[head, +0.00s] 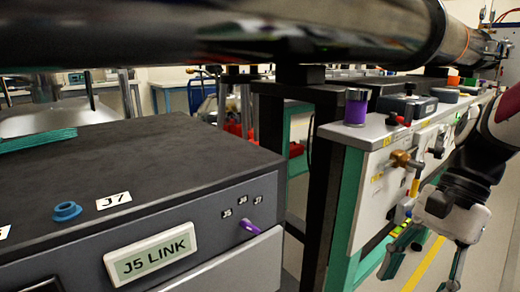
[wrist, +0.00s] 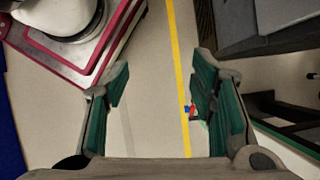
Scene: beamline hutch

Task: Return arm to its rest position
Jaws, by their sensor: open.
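My arm (head: 486,150) comes in from the right edge of the head view and bends downward. My gripper (head: 422,272) hangs at its end at the lower right, pointing down beside the white valve panel. Its two fingers are spread apart. In the wrist view the gripper (wrist: 160,85) shows its green-padded fingers wide apart with nothing between them but the floor (wrist: 150,115). The lower fingertips are partly cut off by the bottom of the head view.
A thick metal pipe (head: 330,35) crosses the top. A dark cabinet (head: 130,165) labelled J5 LINK, with a blue ring (head: 67,211) on top, fills the left. A white valve panel (head: 375,195) bears a purple cylinder (head: 357,108). A yellow floor line (wrist: 178,60) passes below my gripper.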

